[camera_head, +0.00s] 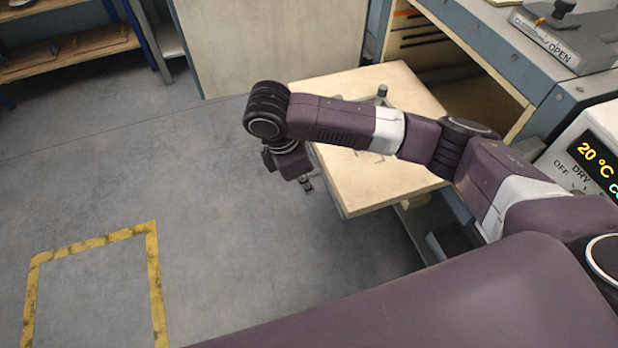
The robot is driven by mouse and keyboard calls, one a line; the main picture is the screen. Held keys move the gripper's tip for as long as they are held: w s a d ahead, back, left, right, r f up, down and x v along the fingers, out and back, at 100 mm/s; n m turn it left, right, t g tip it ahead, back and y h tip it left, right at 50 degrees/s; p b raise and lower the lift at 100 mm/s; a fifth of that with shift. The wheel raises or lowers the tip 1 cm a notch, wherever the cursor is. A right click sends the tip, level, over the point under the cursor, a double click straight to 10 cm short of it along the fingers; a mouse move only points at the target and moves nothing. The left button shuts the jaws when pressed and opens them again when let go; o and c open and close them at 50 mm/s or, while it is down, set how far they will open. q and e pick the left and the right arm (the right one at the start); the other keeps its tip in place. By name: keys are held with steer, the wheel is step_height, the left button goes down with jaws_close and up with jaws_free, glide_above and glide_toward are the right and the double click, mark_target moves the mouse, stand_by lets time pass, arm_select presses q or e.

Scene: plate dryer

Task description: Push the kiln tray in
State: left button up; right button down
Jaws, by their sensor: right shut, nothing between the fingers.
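The kiln tray (400,180) is a pale, flat slab sticking out of the open kiln (548,80) at the right. My right arm reaches across above it from the right. My right gripper (307,184) hangs off the tray's left outer edge, pointing down, shut and empty. I cannot tell whether it touches the edge. The arm hides part of the tray top. A small dark upright piece (382,91) shows behind the arm. My left gripper is out of view.
A control panel (598,165) reading 20 °C stands at the right. A lever block marked OPEN (562,45) is on top of the kiln. A shelf (70,55) is at the back left. The grey floor at left is clear, with yellow marking (153,270).

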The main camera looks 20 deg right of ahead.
steer(key=d+f+p, duration=0.1)
steer(key=d+f, duration=0.4)
steer(key=shift+d+f+p, duration=0.25)
steer(key=shift+f+p, duration=0.05)
steer(key=shift+p, duration=0.05)
steer(key=shift+w, duration=0.1)
